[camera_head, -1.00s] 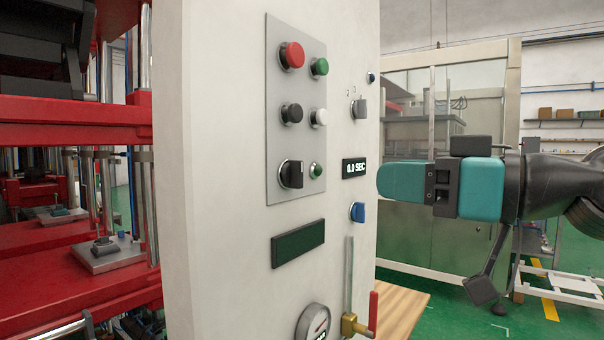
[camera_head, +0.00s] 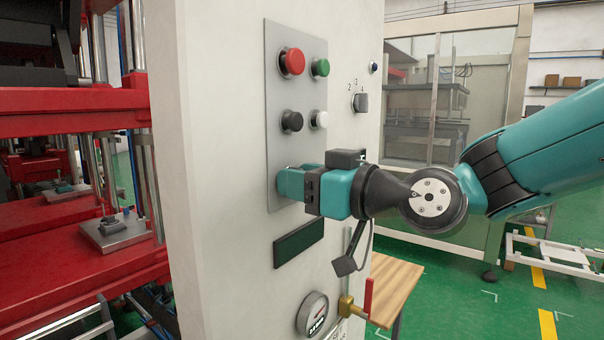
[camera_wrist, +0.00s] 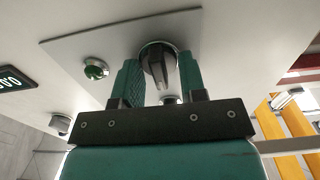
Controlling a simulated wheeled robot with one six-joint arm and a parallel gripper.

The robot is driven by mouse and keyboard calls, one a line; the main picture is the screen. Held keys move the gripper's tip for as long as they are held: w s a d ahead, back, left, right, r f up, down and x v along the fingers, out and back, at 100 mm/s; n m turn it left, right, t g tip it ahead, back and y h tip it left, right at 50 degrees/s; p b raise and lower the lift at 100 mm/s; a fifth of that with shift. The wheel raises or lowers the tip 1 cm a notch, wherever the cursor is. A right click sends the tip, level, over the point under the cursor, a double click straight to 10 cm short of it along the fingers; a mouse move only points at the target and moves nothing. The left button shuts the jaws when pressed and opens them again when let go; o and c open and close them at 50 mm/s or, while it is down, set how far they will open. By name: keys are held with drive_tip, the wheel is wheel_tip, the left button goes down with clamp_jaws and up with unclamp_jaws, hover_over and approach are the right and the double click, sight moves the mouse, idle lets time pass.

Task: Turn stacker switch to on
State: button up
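The black rotary switch (camera_wrist: 158,64) sits on the grey control plate, between my two teal fingers in the wrist view. My gripper (camera_head: 284,182) is at the lower left of the plate in the head view and hides this switch there. In the wrist view my gripper (camera_wrist: 160,78) has one finger on each side of the knob's handle, with narrow gaps visible; it looks open around it. No label for the switch is readable.
Red (camera_head: 292,62), green (camera_head: 320,68), black (camera_head: 291,121) and white (camera_head: 318,119) buttons sit above on the plate. A small green light (camera_wrist: 96,68) is close beside my fingers. A dark display (camera_head: 299,243), gauge (camera_head: 313,313) and red-handled valve (camera_head: 368,297) are below.

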clamp_jaws()
drive_tip(key=m+b, duration=0.1)
drive_tip(key=m, duration=0.3)
drive_tip(key=shift+f+b, duration=0.1)
drive_tip(key=shift+b, duration=0.3)
drive_tip(key=m, duration=0.5)
drive_tip(key=shift+w+d, duration=0.1)
drive_tip(key=shift+f+m+p, duration=0.15)
drive_tip(key=shift+m+p, duration=0.6)
drive_tip(key=shift+m, duration=3.75)
